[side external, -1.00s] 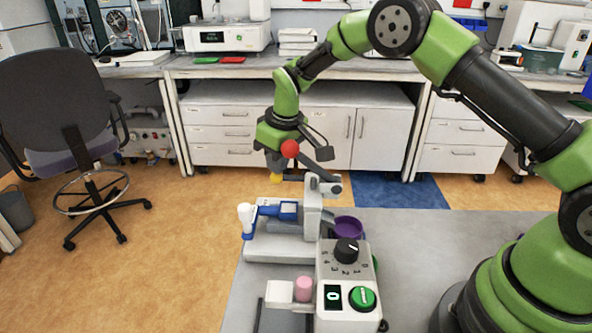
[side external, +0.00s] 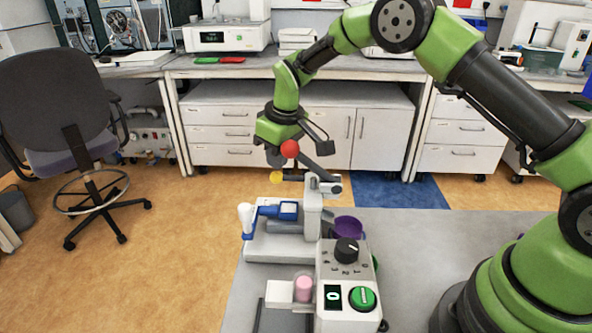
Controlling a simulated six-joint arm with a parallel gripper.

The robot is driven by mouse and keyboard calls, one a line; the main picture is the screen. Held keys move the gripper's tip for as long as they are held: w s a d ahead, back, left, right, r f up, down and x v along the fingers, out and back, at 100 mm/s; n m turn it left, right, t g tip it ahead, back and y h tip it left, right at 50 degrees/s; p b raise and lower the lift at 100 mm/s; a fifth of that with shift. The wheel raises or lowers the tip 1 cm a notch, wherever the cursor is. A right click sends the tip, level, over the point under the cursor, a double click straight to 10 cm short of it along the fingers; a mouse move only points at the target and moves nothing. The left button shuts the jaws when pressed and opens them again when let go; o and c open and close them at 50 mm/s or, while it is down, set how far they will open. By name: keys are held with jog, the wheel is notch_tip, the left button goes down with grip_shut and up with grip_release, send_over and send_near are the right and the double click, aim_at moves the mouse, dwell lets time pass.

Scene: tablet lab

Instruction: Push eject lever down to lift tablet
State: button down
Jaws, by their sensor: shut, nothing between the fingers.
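A tablet press (side external: 312,213) stands on the grey bench. A red-ball lever (side external: 289,149) slants up and left from its top. A yellow-ball lever (side external: 276,177) points left, roughly level, just below it. The picture does not show which of the two is the eject lever. My gripper (side external: 275,161) is shut and empty, pointing down. Its fingertips are close above the yellow ball and left of the red ball; I cannot tell whether they touch either one. No tablet can be made out at the press.
A blue part with a white-topped handle (side external: 246,216) is at the press's left. A purple cup (side external: 347,227) stands at its right. In front are a control box (side external: 345,280) with a black dial and green knob, and a pink piece (side external: 304,289). The bench at right is clear.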

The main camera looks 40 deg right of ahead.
aim_at(278, 173)
jog(key=shift+r, duration=0.25)
jog(key=shift+r, duration=0.45)
jog(key=shift+r, duration=0.15)
jog(key=shift+r, duration=0.5)
jog(key=shift+w+v, duration=0.25)
jog(key=shift+v, duration=0.95)
jog(key=shift+w+v, duration=0.25)
jog(key=shift+v, duration=1)
jog(key=shift+a+r, duration=0.15)
